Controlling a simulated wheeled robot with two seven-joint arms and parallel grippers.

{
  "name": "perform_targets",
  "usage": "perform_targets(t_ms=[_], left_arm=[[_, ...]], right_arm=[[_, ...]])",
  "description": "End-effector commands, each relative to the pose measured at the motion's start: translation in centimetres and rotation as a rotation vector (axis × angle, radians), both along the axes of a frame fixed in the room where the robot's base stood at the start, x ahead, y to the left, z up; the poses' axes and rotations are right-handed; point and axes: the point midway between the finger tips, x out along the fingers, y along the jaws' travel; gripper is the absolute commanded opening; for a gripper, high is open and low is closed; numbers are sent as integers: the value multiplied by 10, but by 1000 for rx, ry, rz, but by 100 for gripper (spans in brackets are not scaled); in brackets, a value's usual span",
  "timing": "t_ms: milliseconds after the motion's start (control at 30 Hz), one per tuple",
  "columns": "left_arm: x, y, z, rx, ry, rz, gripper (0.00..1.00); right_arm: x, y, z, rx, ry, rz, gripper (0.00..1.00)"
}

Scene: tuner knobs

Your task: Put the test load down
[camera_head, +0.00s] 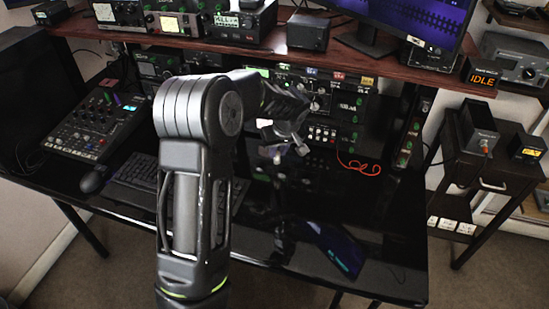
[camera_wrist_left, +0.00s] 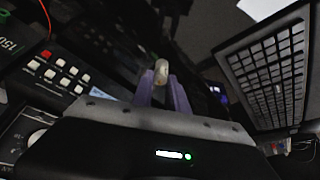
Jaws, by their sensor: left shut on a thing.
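My left gripper (camera_head: 295,142) is over the black desk, in front of the lower rack panel. In the wrist view the two purple-grey fingers of the gripper (camera_wrist_left: 162,92) are closed on a small pale, metallic, rounded piece, which I take to be the test load (camera_wrist_left: 161,72). It sticks out past the fingertips. In the head view the held piece is too small and dark to make out clearly. My right gripper is not in view.
The black desk (camera_head: 265,215) has free room in front of the rack panel (camera_head: 320,105). A keyboard (camera_head: 140,178), a mouse (camera_head: 95,180) and a mixer (camera_head: 97,122) are at left. A red cable (camera_head: 362,167) lies right of the gripper. A dark tablet-like device (camera_head: 338,248) is nearer.

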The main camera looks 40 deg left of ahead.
Motion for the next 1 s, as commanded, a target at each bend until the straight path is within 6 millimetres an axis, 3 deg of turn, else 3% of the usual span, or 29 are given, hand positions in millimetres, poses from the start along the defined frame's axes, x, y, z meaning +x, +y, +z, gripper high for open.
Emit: perform_targets(t_ms=[300,600,1000], left_arm=[[0,0,-3,0,0,1,0],[-1,0,-37,0,1,0,0],[0,0,-42,-1,-1,1,0]], right_arm=[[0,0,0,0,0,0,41],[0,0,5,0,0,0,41],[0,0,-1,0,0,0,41]])
